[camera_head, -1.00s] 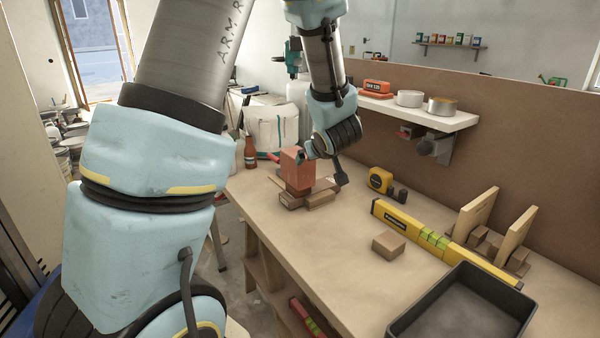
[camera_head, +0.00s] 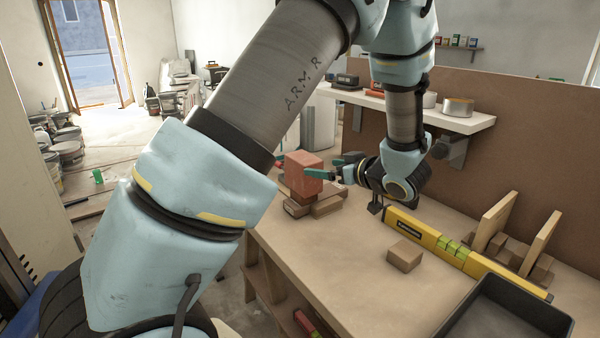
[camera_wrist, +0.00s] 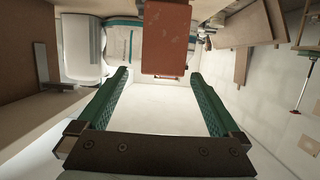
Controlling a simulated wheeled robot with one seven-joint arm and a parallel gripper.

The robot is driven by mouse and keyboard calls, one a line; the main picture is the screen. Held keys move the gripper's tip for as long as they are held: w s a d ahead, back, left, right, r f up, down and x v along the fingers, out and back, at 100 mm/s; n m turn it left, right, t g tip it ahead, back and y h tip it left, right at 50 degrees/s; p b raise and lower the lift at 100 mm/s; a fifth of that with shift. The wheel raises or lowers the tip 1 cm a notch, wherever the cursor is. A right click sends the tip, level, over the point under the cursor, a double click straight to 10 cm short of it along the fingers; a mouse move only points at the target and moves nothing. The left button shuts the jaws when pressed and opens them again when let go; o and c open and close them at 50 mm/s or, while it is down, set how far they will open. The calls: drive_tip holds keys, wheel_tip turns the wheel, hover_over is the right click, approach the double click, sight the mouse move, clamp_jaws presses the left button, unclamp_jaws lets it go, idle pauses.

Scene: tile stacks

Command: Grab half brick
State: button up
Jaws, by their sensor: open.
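The half brick, a reddish block (camera_head: 303,174), sits upright on a low stack of brown pieces (camera_head: 325,207) on the workbench.
A tan block (camera_head: 404,255), a yellow level (camera_head: 430,236) and a dark tray (camera_head: 515,312) lie on the workbench (camera_head: 345,270), right of the stack. A shelf (camera_head: 470,122) is on the brown back panel behind my arm. Bench space in front of the stack is clear.

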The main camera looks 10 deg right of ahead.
sight(316, 166)
drive_tip(key=x, duration=0.4)
drive_tip(key=shift+w+a+p, duration=0.15)
drive_tip(key=shift+w+p, duration=0.05)
drive_tip(key=shift+p, duration=0.15)
drive_tip(key=shift+p+x, duration=1)
drive_tip(key=shift+x, duration=1.65)
drive_tip(key=shift+a, duration=0.15)
drive_tip(key=shift+c, duration=0.4)
clamp_jaws()
drive_tip(key=shift+r, duration=0.1)
